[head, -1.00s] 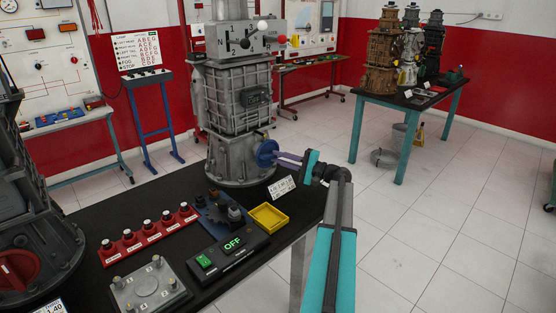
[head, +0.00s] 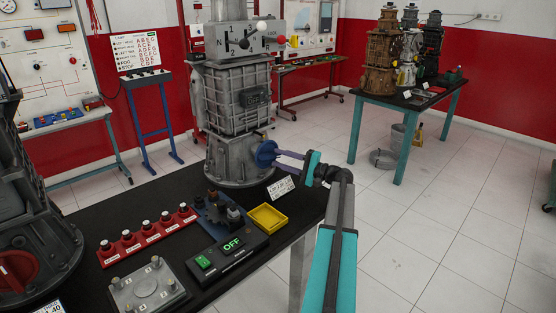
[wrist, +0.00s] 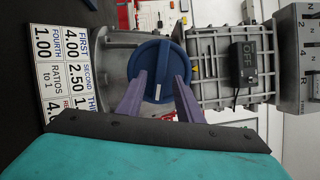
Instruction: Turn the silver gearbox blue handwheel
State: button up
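The silver gearbox (head: 236,110) stands upright on the black bench. Its blue handwheel (head: 266,153) sticks out low on its right side. In the wrist view, the handwheel (wrist: 143,62) is a round blue disc with a raised bar and a white mark. My gripper (head: 279,158) is at the handwheel, reaching in from the right. In the wrist view, its two purple fingers (wrist: 160,82) are apart, one on each side of the raised bar, with gaps visible between them and the bar. I cannot tell whether the tips touch the disc.
A ratio card (head: 281,187) lies below the handwheel, near the yellow tray (head: 268,217). A dark gearbox (head: 30,200) stands at left.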

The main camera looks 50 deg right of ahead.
jog(key=b+v, duration=0.1)
jog(key=v, duration=1.1)
jog(key=shift+s, duration=0.3)
jog(key=shift+s+d+f, duration=0.1)
